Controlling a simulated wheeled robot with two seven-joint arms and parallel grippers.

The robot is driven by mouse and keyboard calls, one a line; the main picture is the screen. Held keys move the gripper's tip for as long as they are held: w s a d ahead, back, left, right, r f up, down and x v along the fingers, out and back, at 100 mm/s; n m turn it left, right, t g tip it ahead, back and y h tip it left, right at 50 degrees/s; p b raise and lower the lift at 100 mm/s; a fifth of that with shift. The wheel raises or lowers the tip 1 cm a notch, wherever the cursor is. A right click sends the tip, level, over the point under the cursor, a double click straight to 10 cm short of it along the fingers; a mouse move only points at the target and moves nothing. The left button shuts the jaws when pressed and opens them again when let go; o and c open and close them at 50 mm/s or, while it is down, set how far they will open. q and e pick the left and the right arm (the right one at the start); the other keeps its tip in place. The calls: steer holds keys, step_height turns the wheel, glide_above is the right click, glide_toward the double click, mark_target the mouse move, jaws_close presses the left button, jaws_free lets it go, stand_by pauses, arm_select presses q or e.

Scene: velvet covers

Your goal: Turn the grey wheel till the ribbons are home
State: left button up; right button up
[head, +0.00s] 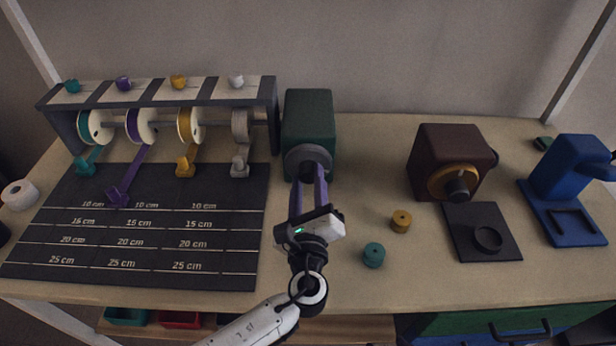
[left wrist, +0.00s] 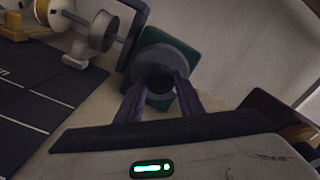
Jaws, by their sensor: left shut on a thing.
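The grey wheel (head: 294,157) is on the front of a dark green box (head: 309,105); it also shows in the left wrist view (left wrist: 150,58). My left gripper (head: 307,166) is shut on the wheel's dark hub (left wrist: 158,83), one finger on each side. Four spools hang in a grey rack (head: 60,122) left of the box. The purple ribbon (head: 130,170) reaches farthest, its end lying on the dark mat near the 10 cm line. The teal ribbon (head: 91,156), yellow ribbon (head: 188,154) and grey ribbon (head: 240,153) hang short, ending near the mat's top edge. My right gripper is not in view.
The marked dark mat (head: 150,265) covers the left bench. A yellow roll (head: 401,221) and teal roll (head: 374,255) stand right of my left arm. Farther right are a brown box (head: 440,150) with a yellow wheel, a dark plate (head: 470,220) and a blue stand (head: 558,170).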

arm_select(q)
steer(key=shift+m, duration=0.3)
steer(key=o, duration=1.1)
steer(key=shift+c, duration=0.2)
